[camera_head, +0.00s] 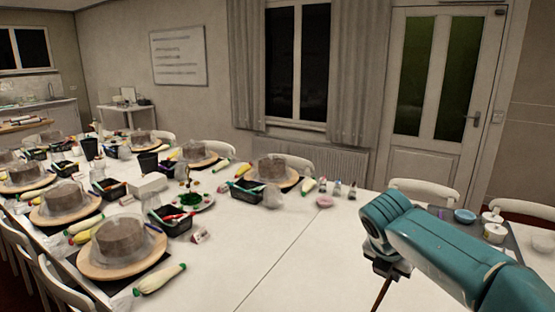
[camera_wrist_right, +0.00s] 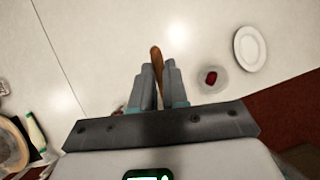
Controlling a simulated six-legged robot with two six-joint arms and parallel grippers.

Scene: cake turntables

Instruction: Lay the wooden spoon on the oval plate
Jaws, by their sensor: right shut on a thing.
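My right gripper (camera_head: 387,268) is over the near part of the white table in the head view. It is shut on the wooden spoon, whose thin brown length (camera_head: 381,295) hangs down below the jaws. In the right wrist view the gripper's two fingers (camera_wrist_right: 160,85) close around the brown wooden spoon (camera_wrist_right: 156,58). A white oval plate (camera_wrist_right: 250,48) lies on the table to the right of the spoon in that view, apart from it. I cannot make out the plate in the head view. My left gripper is not in view.
A small clear dish with a red thing (camera_wrist_right: 211,77) sits between the spoon and the plate. A dark mat (camera_head: 510,243) with a blue bowl (camera_head: 464,216) lies beyond my right arm. Cake turntables (camera_head: 122,262) and tools crowd the left; the table's middle is clear.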

